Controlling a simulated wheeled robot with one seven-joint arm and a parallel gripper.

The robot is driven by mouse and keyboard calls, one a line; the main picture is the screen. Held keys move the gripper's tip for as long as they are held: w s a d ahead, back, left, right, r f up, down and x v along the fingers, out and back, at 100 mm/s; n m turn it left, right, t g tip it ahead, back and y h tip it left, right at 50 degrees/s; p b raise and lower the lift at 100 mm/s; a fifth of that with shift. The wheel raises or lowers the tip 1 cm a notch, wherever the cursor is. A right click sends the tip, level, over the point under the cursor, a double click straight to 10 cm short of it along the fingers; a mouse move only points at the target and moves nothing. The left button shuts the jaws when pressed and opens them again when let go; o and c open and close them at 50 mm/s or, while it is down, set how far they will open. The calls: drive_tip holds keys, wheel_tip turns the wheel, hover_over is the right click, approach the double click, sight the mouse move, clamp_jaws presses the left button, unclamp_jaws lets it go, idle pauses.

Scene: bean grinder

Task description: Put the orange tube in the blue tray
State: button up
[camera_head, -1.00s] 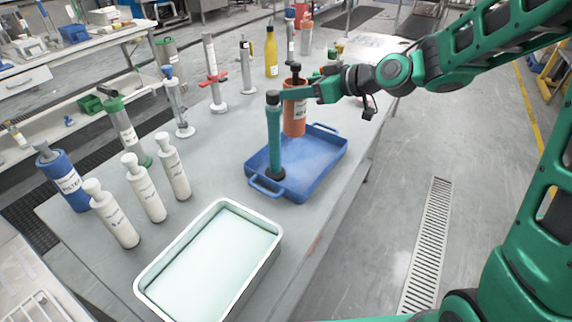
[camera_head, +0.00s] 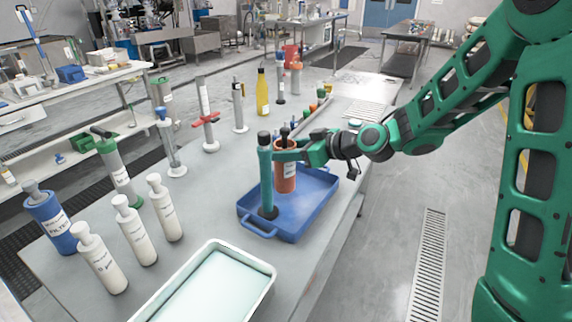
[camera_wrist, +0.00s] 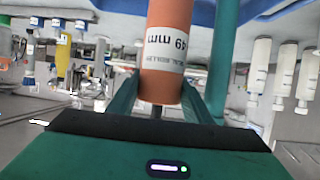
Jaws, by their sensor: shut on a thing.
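The orange tube (camera_head: 286,180) is upright over the blue tray (camera_head: 312,213), towards its back. Its dark top end sticks up above my gripper (camera_head: 288,156). My gripper is shut on the tube near its upper part. In the wrist view the orange tube (camera_wrist: 167,30) is between my gripper's two green fingers (camera_wrist: 164,98), and its white label reads upside down. The tube's bottom end looks inside the tray's outline. I cannot tell whether it touches the tray floor.
A teal tube (camera_head: 266,182) stands in the tray close to the orange one, at its left. A white basin (camera_head: 262,268) is in front of the tray. White bottles (camera_head: 133,232), a blue cylinder (camera_head: 50,222) and a yellow bottle (camera_head: 262,95) stand on the table.

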drive_tip(key=shift+f, duration=1.95)
drive_tip(key=o, duration=1.5)
drive_tip(key=shift+c, duration=0.2)
